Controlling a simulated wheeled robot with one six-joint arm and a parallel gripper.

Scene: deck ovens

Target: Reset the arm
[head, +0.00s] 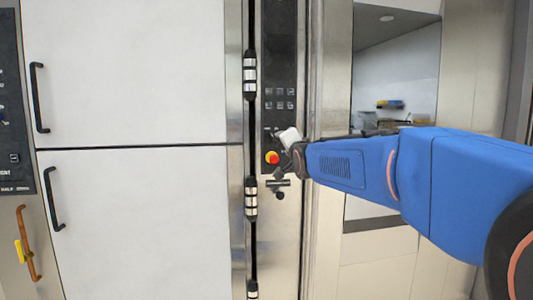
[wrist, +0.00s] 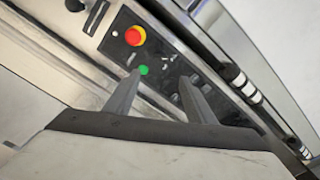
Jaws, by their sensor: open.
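My gripper (wrist: 157,78) is open and empty in the wrist view, its two dark fingers apart in front of a dark control panel (wrist: 167,47). A green button (wrist: 143,70) on the panel shows close beside the left fingertip. A red emergency knob on a yellow base (wrist: 135,35) is beyond the fingers. In the head view my blue arm reaches in from the right, and its end is at the narrow panel (head: 279,60), next to the red knob (head: 271,157). The fingers are small there. I cannot tell whether they touch the panel.
Two white oven doors (head: 135,75) with black handles (head: 39,98) fill the left, with hinges (head: 250,75) beside the panel. An orange handle (head: 28,243) is at lower left. A recess with shelves (head: 395,75) opens behind my arm on the right.

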